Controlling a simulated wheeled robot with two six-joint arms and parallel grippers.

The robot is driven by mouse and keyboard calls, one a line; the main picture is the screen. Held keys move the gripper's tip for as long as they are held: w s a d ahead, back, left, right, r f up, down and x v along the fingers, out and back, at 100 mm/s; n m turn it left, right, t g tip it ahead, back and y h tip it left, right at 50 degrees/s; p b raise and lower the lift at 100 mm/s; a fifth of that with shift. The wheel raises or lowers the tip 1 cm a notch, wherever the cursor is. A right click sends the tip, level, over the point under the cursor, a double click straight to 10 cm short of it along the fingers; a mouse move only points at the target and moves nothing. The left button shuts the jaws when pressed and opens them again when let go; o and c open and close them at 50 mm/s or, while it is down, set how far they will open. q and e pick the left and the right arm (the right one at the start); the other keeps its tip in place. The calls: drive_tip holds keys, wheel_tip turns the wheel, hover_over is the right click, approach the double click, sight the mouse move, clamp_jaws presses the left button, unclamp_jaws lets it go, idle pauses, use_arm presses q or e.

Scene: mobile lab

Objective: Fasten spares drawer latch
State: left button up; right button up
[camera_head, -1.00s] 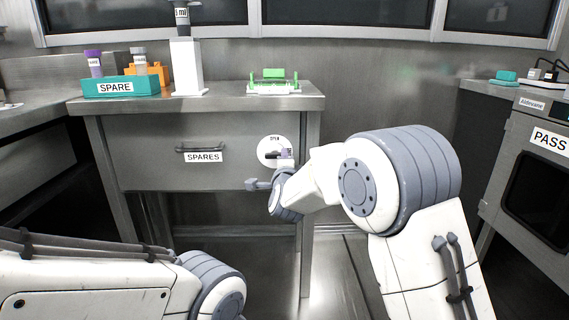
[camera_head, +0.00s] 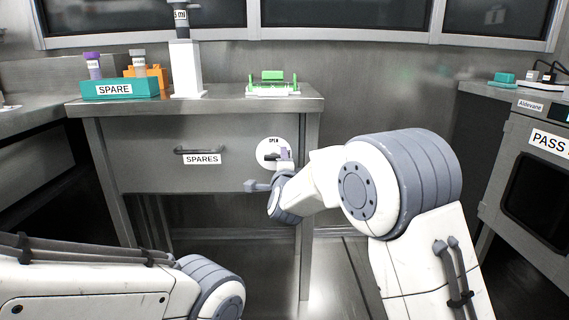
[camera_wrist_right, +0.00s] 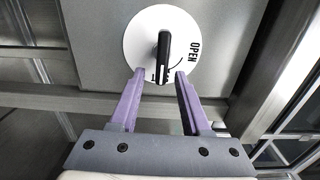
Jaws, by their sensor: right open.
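The spares drawer (camera_head: 150,165) is a grey front under the bench top, with a bar handle and a SPARES label. It looks closed. Its latch is a white round disc (camera_head: 264,148) to the right of the label. In the right wrist view the disc (camera_wrist_right: 140,40) has a black lever (camera_wrist_right: 163,55) standing roughly upright and the word OPEN at its right. My right gripper (camera_wrist_right: 160,75) is open, its purple fingers on either side of the lever's lower end; I cannot tell whether they touch it. In the head view my right gripper (camera_head: 284,155) partly covers the disc. My left gripper is out of view.
The bench top (camera_head: 225,101) carries a teal SPARE rack (camera_head: 92,92), an orange holder (camera_head: 157,72), a white stand (camera_head: 186,70) and a green-clipped fixture (camera_head: 272,88). A machine labelled PASS (camera_head: 530,190) stands at the right. The floor below the drawer is open.

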drive_tip(key=s+p, duration=0.3)
drive_tip(key=s, duration=0.7)
drive_tip(key=shift+s, duration=0.25)
